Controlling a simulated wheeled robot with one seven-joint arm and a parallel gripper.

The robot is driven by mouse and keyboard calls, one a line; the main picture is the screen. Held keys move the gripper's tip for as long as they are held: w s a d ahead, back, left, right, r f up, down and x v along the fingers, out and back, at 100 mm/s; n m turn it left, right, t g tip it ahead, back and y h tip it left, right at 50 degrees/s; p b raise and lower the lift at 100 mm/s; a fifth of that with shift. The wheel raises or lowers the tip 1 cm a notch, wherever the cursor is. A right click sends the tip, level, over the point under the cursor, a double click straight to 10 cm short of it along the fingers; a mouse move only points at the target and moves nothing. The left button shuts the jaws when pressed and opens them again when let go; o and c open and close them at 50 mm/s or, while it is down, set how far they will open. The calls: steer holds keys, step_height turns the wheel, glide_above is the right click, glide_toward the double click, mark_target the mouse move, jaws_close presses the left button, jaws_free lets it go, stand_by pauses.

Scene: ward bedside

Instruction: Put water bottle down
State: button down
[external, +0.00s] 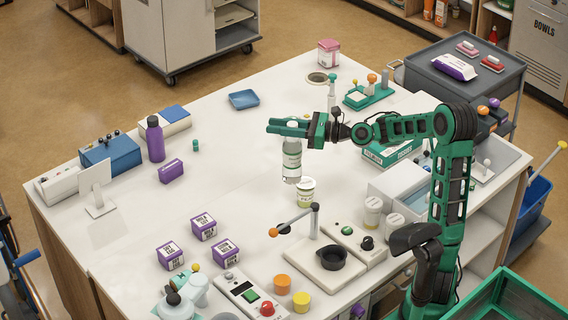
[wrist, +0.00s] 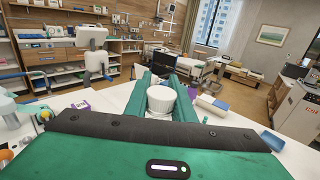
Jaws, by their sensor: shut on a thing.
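The water bottle (external: 292,163), pale with a green-and-white label, hangs upright in my gripper (external: 288,130). My gripper is shut around its upper part, and the bottle's base is over the white table (external: 235,185). I cannot tell whether the base touches the table. In the wrist view the bottle's white ribbed top (wrist: 161,101) sits between the green fingers (wrist: 160,88); its lower part is hidden.
A lamp-like arm with a black bowl (external: 331,257) is in front. Purple boxes (external: 204,226) and a purple bottle (external: 155,140) are to the left. The table's middle left is clear.

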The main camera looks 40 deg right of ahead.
steer(key=s+a+r, duration=0.2)
steer(key=s+a, duration=0.2)
steer(key=a, duration=0.7)
steer(key=s+a+r, duration=0.2)
steer(key=s+a, duration=0.2)
steer(key=a, duration=0.7)
steer(key=w+d+f, duration=0.3)
steer(key=d+f, duration=0.1)
steer(key=f, duration=0.4)
steer(key=w+d+f, duration=0.4)
steer(key=d+f, duration=0.1)
steer(key=f, duration=0.3)
steer(key=shift+w+d+f, duration=0.15)
steer(key=shift+w+f, duration=0.1)
steer(key=shift+f, duration=0.05)
steer(key=c, duration=1.5)
jaws_free()
steer(key=shift+f, duration=0.15)
steer(key=v, duration=1.2)
